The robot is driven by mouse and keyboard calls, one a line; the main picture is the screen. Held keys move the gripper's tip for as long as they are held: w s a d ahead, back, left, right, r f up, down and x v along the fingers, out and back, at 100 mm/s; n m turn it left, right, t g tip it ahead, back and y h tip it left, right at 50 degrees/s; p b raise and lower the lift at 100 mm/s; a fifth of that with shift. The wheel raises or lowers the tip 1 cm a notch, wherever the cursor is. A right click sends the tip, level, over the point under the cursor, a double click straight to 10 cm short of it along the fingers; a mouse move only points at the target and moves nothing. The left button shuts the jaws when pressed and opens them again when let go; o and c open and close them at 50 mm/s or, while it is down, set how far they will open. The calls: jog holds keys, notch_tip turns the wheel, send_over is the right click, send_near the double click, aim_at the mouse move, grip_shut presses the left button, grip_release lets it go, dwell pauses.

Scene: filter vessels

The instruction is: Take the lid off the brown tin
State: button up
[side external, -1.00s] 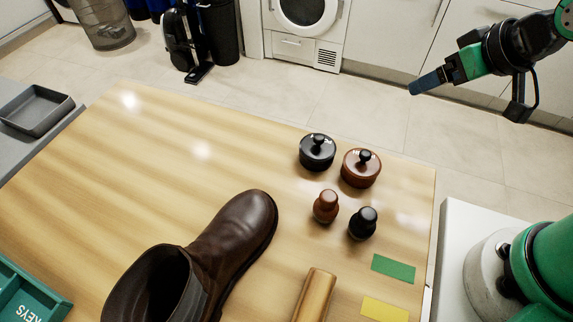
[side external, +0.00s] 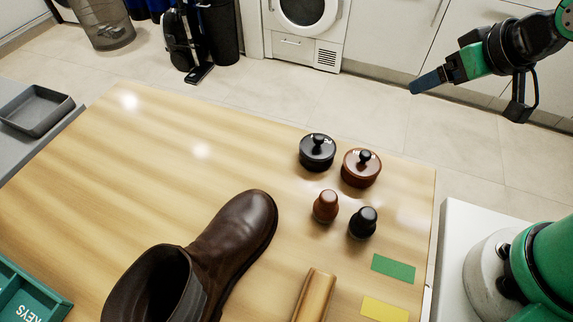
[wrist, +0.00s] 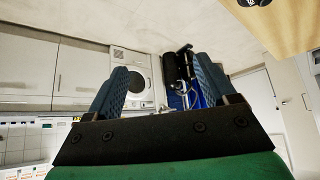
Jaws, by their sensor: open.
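The brown tin (side external: 360,173) stands upright near the table's far right corner. Its lid, with a dark knob (side external: 365,157), sits on top of it. A black tin (side external: 317,155) with a knobbed lid stands just left of it. My gripper (side external: 413,89) is raised in the air beyond the table's far edge, up and right of both tins and touching nothing. In the wrist view my gripper (wrist: 158,95) shows two blue fingers spread apart with nothing between them.
A brown shaker (side external: 326,207) and a black shaker (side external: 363,224) stand in front of the tins. A brown boot (side external: 235,232), a wooden bar (side external: 315,298), a green patch (side external: 393,268) and a yellow patch (side external: 384,309) are nearer.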

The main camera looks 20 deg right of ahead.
jog(key=shift+o, duration=0.8)
jog(key=m+g, duration=0.7)
jog(key=m, duration=0.3)
send_over(367, 151)
notch_tip(367, 151, down, 6)
jog(key=shift+r, duration=0.2)
jog(key=shift+f, duration=2.8)
